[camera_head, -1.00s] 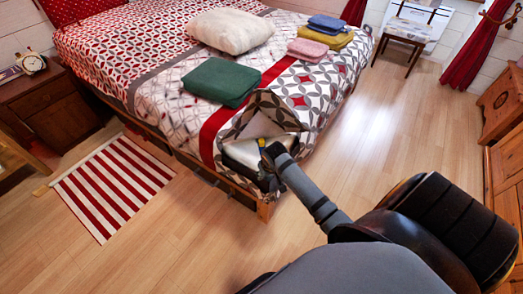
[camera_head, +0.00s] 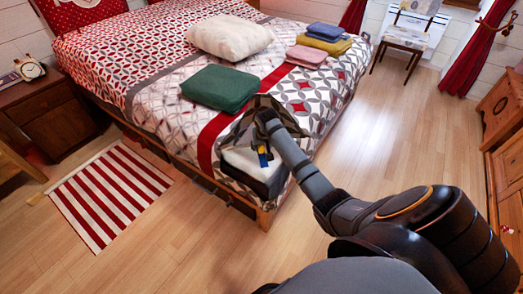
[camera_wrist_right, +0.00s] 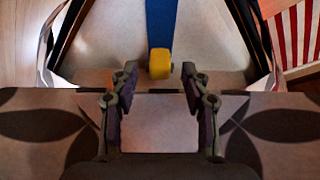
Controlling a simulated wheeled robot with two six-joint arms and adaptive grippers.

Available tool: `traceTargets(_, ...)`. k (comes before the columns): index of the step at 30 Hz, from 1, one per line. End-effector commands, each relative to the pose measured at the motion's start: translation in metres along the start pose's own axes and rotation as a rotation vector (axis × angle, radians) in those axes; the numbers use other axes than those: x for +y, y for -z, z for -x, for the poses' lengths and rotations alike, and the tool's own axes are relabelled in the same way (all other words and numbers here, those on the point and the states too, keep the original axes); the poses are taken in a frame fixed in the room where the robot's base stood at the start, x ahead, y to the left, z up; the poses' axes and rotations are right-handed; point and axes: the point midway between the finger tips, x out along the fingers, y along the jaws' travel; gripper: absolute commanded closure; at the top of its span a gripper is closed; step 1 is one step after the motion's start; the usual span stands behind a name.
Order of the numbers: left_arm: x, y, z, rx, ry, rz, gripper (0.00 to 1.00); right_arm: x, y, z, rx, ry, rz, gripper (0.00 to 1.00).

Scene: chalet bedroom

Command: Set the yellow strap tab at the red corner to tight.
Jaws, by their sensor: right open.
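The yellow strap tab (camera_head: 262,160) hangs on a blue strap at the near corner of the bed, in front of the white mattress (camera_head: 241,157). In the right wrist view the yellow tab (camera_wrist_right: 160,63) sits at the end of the blue strap (camera_wrist_right: 161,22), between and just beyond my fingertips. My right gripper (camera_head: 263,118) is above the tab at the lifted cover corner; its open fingers (camera_wrist_right: 159,76) hold nothing. The patterned cover (camera_wrist_right: 45,125) lies across the lower wrist view. I cannot make out a red corner mark. My left gripper is not in view.
On the bed are a green folded blanket (camera_head: 218,88), a white pillow (camera_head: 229,37) and small folded cloths (camera_head: 325,31). A striped rug (camera_head: 110,193) lies on the floor at left. The wooden floor right of the bed is clear up to the chair (camera_head: 405,38).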

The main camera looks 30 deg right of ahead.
Motion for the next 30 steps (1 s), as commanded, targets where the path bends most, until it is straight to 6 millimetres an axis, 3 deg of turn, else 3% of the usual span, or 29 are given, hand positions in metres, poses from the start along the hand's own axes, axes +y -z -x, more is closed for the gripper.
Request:
traceTargets(5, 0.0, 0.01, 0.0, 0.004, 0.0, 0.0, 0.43, 0.0, 0.0, -0.021, 0.0, 0.0, -0.001, 0.53)
traceTargets(14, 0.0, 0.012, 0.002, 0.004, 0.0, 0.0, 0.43, 0.0, 0.0, -0.023, 0.001, 0.0, 0.0, 0.53)
traceTargets(24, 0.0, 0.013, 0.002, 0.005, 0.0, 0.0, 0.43, 0.0, 0.0, -0.023, 0.0, 0.0, 0.0, 0.98)
traceTargets(30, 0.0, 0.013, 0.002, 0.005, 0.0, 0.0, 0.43, 0.0, 0.0, -0.023, 0.0, 0.0, 0.0, 1.0)
